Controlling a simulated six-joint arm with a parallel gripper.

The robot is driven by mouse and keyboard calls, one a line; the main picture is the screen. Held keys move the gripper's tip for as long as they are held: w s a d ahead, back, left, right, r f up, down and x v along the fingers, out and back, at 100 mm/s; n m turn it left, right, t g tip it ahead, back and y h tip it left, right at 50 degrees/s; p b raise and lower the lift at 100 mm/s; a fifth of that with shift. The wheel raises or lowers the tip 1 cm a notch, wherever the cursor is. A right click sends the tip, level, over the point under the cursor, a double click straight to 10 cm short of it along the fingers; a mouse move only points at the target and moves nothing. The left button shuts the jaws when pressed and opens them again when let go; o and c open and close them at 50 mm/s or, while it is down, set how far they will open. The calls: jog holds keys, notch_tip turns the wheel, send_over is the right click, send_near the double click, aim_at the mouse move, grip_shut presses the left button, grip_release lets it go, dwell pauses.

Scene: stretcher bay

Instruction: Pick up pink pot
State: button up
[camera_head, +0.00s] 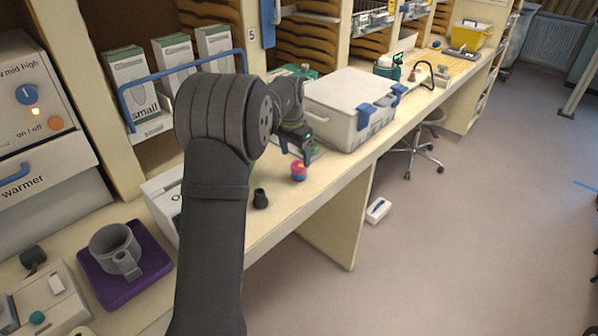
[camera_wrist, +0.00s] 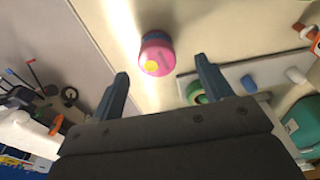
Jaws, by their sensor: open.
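The pink pot (camera_head: 299,171) stands on the counter near its front edge, small and round with a pink body and a yellow patch. In the wrist view the pot (camera_wrist: 156,55) is ahead of the fingertips, roughly between their lines. My gripper (camera_head: 296,146) is above the counter, just behind and above the pot in the head view. In the wrist view its two dark fingers (camera_wrist: 163,80) are spread apart with nothing between them. The pot appears apart from both fingers.
A large white box with blue latches (camera_head: 347,109) stands right of my gripper. A small black item (camera_head: 260,199) stands left of the pot. A purple tray (camera_head: 152,252) holds a grey mug (camera_head: 116,250). The counter's front edge (camera_head: 345,168) drops to open floor (camera_head: 440,230).

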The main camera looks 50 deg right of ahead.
aim_at(299, 165)
jog(key=shift+s+d+f, duration=0.1)
jog(key=shift+d+f, duration=0.05)
jog(key=shift+f, duration=0.85)
jog(key=shift+s+d+f, duration=0.1)
jog(key=shift+d+f, duration=0.1)
jog(key=shift+f, duration=0.85)
jog(key=shift+s+d+f, duration=0.1)
jog(key=shift+d+f, duration=0.05)
jog(key=shift+f, duration=0.85)
jog(key=shift+c, duration=0.2)
jog(key=c, duration=1)
